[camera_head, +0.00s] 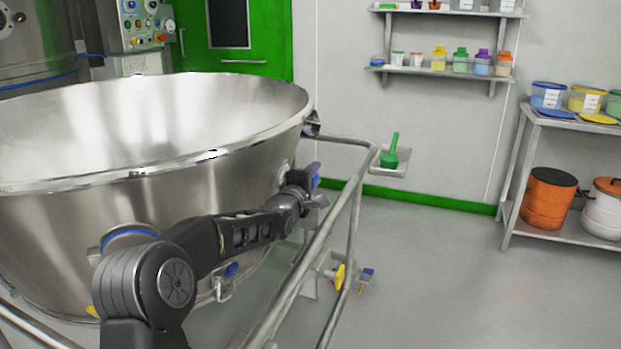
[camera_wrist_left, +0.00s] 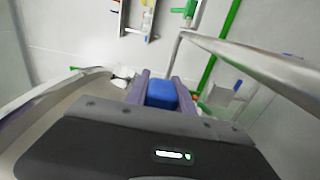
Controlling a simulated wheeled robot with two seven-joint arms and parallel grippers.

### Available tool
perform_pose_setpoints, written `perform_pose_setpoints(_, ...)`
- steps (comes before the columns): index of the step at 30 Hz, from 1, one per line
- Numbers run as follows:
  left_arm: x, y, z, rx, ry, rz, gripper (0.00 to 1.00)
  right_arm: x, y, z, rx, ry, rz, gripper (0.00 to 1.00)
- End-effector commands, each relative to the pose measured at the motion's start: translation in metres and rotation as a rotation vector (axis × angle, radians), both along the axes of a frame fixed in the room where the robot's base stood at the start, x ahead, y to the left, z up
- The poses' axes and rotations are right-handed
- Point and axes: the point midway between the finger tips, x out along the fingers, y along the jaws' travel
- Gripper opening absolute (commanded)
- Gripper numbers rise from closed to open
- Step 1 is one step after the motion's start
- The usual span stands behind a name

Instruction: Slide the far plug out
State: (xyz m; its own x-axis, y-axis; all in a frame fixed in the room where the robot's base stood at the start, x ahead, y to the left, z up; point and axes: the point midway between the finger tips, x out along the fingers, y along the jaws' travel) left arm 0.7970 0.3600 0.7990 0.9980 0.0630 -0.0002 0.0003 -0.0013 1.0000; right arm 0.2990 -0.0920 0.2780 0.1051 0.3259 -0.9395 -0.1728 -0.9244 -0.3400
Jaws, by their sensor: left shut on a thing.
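The far plug shows as a blue piece (camera_head: 315,181) at the right side of the big steel bowl (camera_head: 230,190), below its rim. My left gripper (camera_head: 313,192) reaches it along the bowl's outside and is shut on it. In the left wrist view the blue plug (camera_wrist_left: 162,95) sits between the two fingers of my left gripper (camera_wrist_left: 160,88). Whether the plug is still seated in the bowl is hidden by the gripper and the bowl's wall. My right gripper is not in view.
A tubular steel frame (camera_head: 352,205) runs close beside my left gripper. A yellow handle (camera_head: 340,276) and a blue handle (camera_head: 232,270) show lower down. A small tray (camera_head: 389,170) with a green scoop (camera_head: 390,152) stands beyond the frame. The floor (camera_head: 450,270) at right is clear.

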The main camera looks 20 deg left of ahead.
Motion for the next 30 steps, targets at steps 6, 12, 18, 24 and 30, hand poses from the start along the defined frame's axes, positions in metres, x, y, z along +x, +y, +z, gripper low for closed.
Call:
perform_pose_setpoints(6,0.001,-0.007,-0.001,-0.003,0.003,-0.011,0.31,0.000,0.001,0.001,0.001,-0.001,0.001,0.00)
perform_pose_setpoints(12,0.001,-0.005,0.000,-0.002,0.002,-0.008,0.48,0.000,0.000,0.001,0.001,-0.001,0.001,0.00)
perform_pose_setpoints(18,0.001,-0.004,0.000,-0.002,0.001,-0.007,0.51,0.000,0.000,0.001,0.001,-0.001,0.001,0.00)
perform_pose_setpoints(24,-0.004,-0.004,0.001,-0.002,0.000,-0.006,0.51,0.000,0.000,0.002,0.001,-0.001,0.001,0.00)
perform_pose_setpoints(30,-0.025,-0.005,0.002,-0.001,0.001,-0.007,0.51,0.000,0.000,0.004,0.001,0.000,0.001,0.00)
